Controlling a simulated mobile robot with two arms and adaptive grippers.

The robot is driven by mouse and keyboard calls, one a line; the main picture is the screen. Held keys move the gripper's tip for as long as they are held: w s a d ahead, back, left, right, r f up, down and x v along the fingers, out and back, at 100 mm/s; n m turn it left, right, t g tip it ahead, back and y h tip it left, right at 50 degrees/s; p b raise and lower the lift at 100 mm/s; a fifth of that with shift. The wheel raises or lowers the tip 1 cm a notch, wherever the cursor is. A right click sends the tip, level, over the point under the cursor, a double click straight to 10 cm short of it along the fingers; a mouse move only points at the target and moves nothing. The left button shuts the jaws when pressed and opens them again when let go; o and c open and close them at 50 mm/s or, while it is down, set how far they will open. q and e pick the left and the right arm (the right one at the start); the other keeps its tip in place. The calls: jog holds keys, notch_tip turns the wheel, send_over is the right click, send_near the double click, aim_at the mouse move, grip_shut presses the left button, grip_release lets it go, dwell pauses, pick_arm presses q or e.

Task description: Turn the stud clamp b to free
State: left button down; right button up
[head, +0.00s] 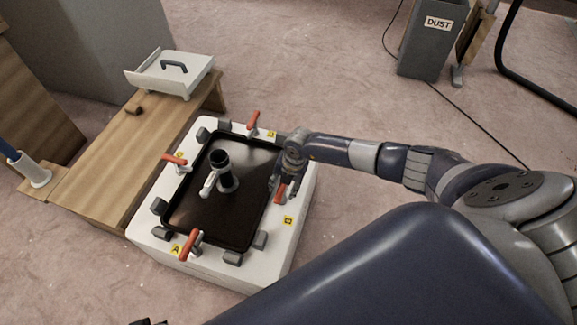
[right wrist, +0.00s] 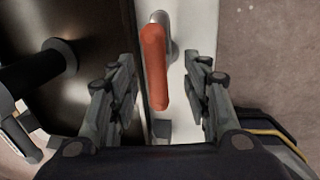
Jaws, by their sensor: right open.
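The stud clamp b (head: 281,192) has a red handle and sits on the right side of the white block, beside the yellow label B (head: 288,221). In the right wrist view its red handle (right wrist: 154,68) stands between my open fingers, with a gap on each side. My right gripper (head: 281,186) is over clamp b, and its fingers partly hide the clamp in the head view. The fingers (right wrist: 160,105) also show in the right wrist view, apart and empty.
A black framed panel (head: 235,226) lies on the white block (head: 150,235), with a black and grey handled fitting (head: 222,174) on it. Other red clamps (head: 190,243) stand around it. A wooden bench (head: 133,150) with a white tray (head: 195,62) is at left. A grey dust bin (head: 428,50) stands far right.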

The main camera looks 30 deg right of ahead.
notch_tip(320, 180, up, 9)
jog(key=s+d, duration=0.1)
jog(key=shift+s+d, duration=0.15)
jog(key=shift+s, duration=0.05)
jog(key=shift+f, duration=0.1)
dwell(0.4)
